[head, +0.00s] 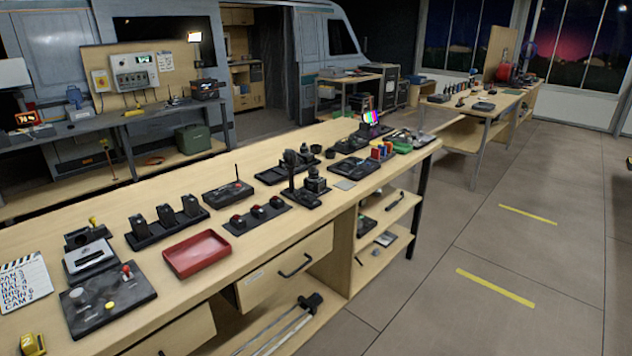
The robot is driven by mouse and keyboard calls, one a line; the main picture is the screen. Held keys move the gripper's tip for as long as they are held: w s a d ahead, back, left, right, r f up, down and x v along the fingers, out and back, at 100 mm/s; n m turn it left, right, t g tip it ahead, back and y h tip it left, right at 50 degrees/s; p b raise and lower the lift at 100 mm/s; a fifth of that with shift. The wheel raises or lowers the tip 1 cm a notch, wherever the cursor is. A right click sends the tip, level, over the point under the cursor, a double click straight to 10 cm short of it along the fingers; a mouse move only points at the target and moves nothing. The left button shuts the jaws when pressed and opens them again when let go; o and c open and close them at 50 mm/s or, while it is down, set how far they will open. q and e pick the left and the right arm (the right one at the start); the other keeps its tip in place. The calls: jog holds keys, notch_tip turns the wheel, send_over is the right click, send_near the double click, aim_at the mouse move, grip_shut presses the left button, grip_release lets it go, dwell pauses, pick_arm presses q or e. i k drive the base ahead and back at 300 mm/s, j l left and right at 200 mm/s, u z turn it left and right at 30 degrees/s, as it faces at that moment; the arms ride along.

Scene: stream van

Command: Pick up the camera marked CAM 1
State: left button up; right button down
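No marking CAM 1 can be read on any device in the head view, so I cannot tell which one is that camera. A small dark, camera-like device (315,183) stands on a black base near the middle of the long wooden bench (345,225). Another dark upright device (291,158) stands just behind and left of it. Neither of my grippers is in view.
A red tray (196,253), a black rack with several upright units (166,215), a control panel (104,299) and a slate board (28,284) occupy the bench's left part. A tripod (290,325) lies on the lower shelf. The floor at right (545,240) is clear.

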aim_at(315, 183)
jog(key=i+l+u, duration=0.1)
jog(key=i+l, duration=0.5)
jog(key=i+l+u, duration=0.15)
jog(key=i+l, duration=0.15)
jog(key=l, duration=0.2)
jog(key=i+l, duration=0.25)
jog(key=l, duration=0.15)
jog(key=i+l+u, duration=0.15)
jog(key=l, duration=0.25)
jog(key=i+l, duration=0.35)
jog(key=l+u, duration=0.05)
